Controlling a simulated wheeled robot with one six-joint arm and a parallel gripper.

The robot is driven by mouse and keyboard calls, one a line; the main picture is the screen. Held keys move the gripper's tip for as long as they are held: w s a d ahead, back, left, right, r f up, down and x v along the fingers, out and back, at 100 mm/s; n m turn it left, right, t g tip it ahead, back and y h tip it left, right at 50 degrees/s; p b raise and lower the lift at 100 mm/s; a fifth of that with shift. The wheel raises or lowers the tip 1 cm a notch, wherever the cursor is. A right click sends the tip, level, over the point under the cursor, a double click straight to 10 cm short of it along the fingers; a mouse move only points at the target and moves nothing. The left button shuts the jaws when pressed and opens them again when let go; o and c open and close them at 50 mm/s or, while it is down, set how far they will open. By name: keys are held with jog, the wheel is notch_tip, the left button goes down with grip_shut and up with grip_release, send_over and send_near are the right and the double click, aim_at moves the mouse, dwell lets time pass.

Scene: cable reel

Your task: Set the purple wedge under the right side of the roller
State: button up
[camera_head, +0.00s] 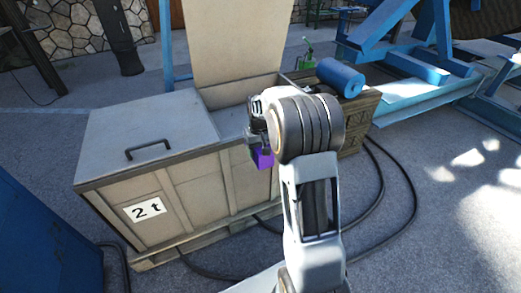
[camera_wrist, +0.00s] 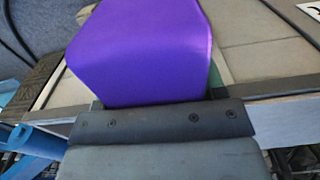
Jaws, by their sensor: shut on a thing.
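The purple wedge (camera_head: 263,158) hangs from my gripper (camera_head: 258,143) in front of the open box, well above the ground. In the wrist view the purple wedge (camera_wrist: 140,50) fills the upper middle, pressed against the dark finger (camera_wrist: 160,123). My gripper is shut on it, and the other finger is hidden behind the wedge. The roller (camera_head: 341,77), a blue cylinder, lies on a brown wooden crate to the right of and behind my gripper. My wrist covers part of the crate. The underside of the roller's right side is not clearly visible.
A large beige box (camera_head: 150,128) marked "2 t" stands left, its rear lid (camera_head: 235,40) raised. A small green object (camera_head: 307,56) stands behind the crate. A blue frame (camera_head: 415,70) fills the back right. Black cables (camera_head: 412,200) lie on the right floor.

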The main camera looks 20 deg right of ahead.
jog(key=s+a+f, duration=0.4)
jog(key=a+f, duration=0.6)
jog(key=f, duration=0.2)
jog(key=shift+a+f+n, duration=0.15)
jog(key=shift+f+n, duration=0.1)
jog(key=shift+n, duration=0.05)
